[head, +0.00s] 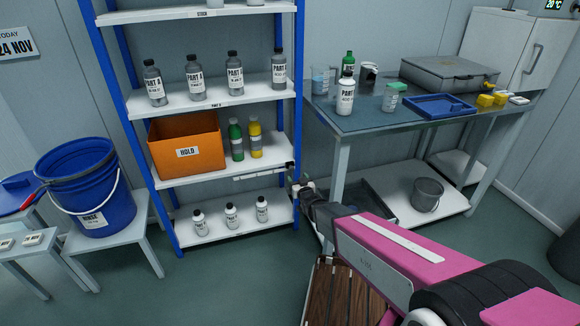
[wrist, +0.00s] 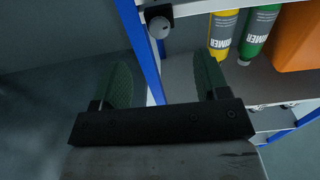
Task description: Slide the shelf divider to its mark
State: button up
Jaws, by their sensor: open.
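In the wrist view a dark bracket with a round grey knob (wrist: 158,25) sits at the shelf's front edge, close to the blue post. It looks like part of the shelf divider, but I cannot make out a divider panel. In the head view a small dark piece (head: 290,167) shows at the right end of the middle shelf's front edge. A pale strip (head: 258,174) runs along that edge; I cannot tell whether it bears the mark. My gripper (wrist: 163,82) is open and empty, its green fingers apart, with the knob beyond the gap between them. It is at the shelf's right end (head: 300,187).
The middle shelf holds an orange box (head: 187,145), a green bottle (head: 236,139) and a yellow bottle (head: 255,139). A blue post (head: 298,80) stands beside my gripper. A workbench (head: 380,118) is close on the right. A blue bucket (head: 88,190) stands on the left.

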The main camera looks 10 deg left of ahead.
aim_at(292, 169)
jog(key=x, duration=1)
jog(key=shift+d, duration=0.1)
